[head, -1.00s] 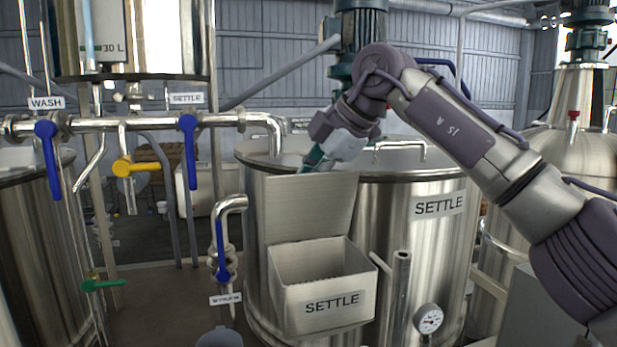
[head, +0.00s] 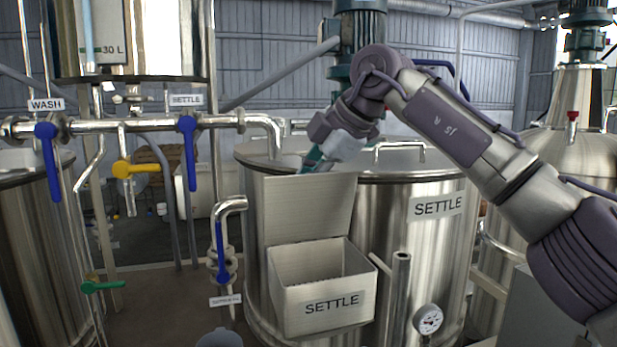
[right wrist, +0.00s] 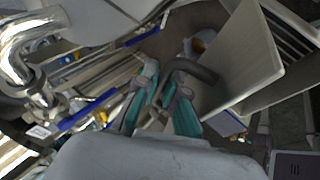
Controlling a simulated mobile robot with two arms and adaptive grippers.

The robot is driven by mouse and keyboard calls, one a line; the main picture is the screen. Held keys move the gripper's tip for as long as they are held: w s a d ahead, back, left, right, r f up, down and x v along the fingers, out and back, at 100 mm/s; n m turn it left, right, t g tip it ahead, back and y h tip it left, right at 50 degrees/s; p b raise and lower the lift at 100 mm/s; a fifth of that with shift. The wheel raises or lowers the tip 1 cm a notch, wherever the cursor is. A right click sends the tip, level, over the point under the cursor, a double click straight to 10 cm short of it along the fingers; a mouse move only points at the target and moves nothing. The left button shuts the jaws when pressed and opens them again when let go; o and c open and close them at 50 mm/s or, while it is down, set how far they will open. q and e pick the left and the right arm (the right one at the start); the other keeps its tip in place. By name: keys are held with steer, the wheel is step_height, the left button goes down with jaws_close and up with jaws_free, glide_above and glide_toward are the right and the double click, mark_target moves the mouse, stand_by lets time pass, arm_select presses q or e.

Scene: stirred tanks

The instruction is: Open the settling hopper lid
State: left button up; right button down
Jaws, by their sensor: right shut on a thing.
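The settling hopper (head: 325,306) is a steel box labelled SETTLE on the front of the settle tank (head: 430,240). Its lid (head: 308,208) stands raised, nearly upright, at the back of the box, and the box's mouth is uncovered. My right gripper (head: 312,160) is at the lid's top edge, its fingertips partly hidden behind the lid. In the right wrist view the lid (right wrist: 245,62) is a pale plate beside the teal-padded fingers, and my right gripper (right wrist: 160,84) is shut on the grey bar handle (right wrist: 192,68). My left gripper is out of view.
Left of the hopper are pipes with blue valve levers (head: 190,150), a yellow valve (head: 135,168) and a green valve (head: 102,286). A short upright pipe (head: 398,290) and a gauge (head: 428,319) stand close to the hopper's right.

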steer(key=shift+w+d+r, duration=0.1)
steer(key=shift+w+r, duration=0.2)
steer(key=shift+w, duration=0.05)
steer(key=c, duration=1.7)
jaws_free()
steer(key=shift+o, duration=0.8)
steer(key=shift+w+a+f, duration=0.15)
steer(key=shift+w+a, duration=0.05)
steer(key=shift+w, duration=0.05)
steer(key=shift+f, duration=0.3)
steer(key=shift+r, duration=0.1)
